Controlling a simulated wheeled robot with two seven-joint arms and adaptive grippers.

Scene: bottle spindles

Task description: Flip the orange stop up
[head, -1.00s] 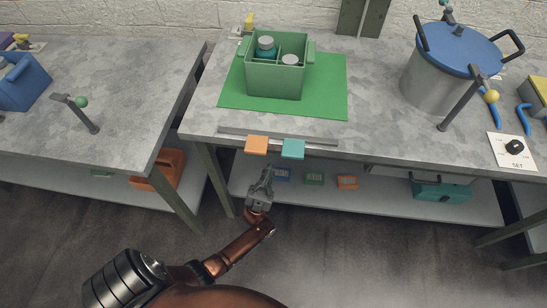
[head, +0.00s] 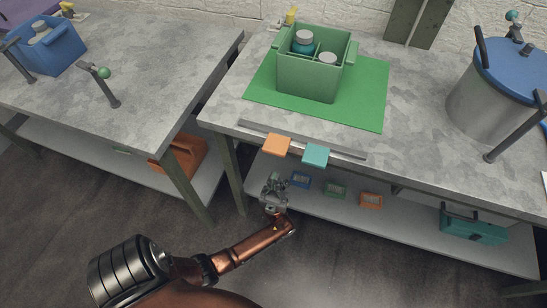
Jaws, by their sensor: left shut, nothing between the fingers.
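The orange stop (head: 277,145) is a small flat flap on the front edge of the middle bench, at the grey rail. A matching teal stop (head: 315,154) sits just to its right. Both flaps jut out from the rail toward me and look about level. My left gripper (head: 273,180) is below the orange stop in the picture, in front of the bench edge. It is shut and empty, with a visible gap between it and the stop. My right gripper is not in view.
The grey rail (head: 350,153) runs along the bench edge. A green crate (head: 308,82) with bottles stands on a green mat (head: 262,88). A blue-lidded pot (head: 480,112) is at right. Small blue, green and orange bins sit on the lower shelf (head: 410,222).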

